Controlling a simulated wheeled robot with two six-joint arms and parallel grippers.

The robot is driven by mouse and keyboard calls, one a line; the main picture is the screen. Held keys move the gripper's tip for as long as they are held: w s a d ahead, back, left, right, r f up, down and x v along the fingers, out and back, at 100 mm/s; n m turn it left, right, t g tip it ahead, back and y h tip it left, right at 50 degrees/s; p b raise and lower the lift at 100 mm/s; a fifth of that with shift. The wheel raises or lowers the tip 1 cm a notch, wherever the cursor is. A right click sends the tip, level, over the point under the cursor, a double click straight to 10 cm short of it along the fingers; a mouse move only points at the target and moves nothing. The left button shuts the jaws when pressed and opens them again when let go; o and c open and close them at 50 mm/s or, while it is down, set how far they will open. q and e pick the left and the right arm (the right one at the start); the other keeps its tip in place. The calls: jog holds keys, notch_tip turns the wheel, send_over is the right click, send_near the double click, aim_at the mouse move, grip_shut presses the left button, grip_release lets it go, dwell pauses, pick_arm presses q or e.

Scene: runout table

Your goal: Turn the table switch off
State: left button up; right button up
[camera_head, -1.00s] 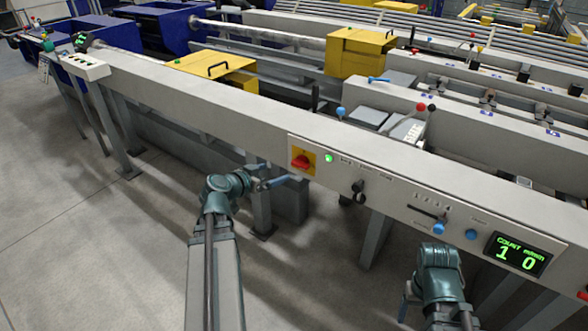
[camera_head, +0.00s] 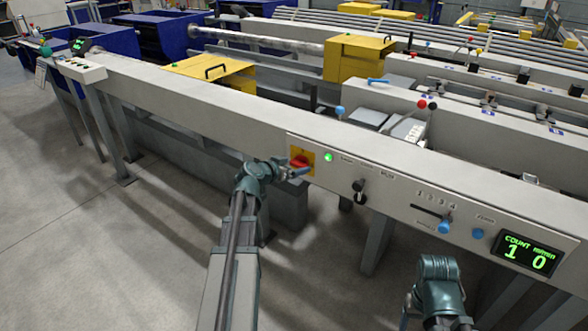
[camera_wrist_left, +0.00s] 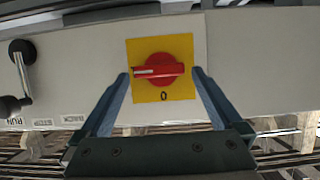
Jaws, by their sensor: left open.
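The table switch is a red rotary knob on a yellow square plate (camera_head: 302,157) on the front face of the long grey beam. In the left wrist view the red knob (camera_wrist_left: 158,70) lies level, its white mark to the left, with a "0" below it on the plate. My left gripper (camera_wrist_left: 160,76) is open, its two blue fingers on either side of the knob with gaps showing. In the head view the left gripper (camera_head: 297,172) partly covers the plate's lower part. My right arm (camera_head: 440,285) is low at the right; its fingers are not clear.
A lit green lamp (camera_head: 328,156) is right of the switch. A black lever (camera_head: 360,190), blue knobs (camera_head: 445,226) and a green count display (camera_head: 526,253) sit further right on the panel. Yellow covers (camera_head: 212,72) stand behind. The floor in front is open.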

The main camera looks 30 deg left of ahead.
pick_arm(q)
jog(key=shift+w, duration=0.15)
jog(key=shift+f, duration=0.1)
jog(key=c, duration=1.2)
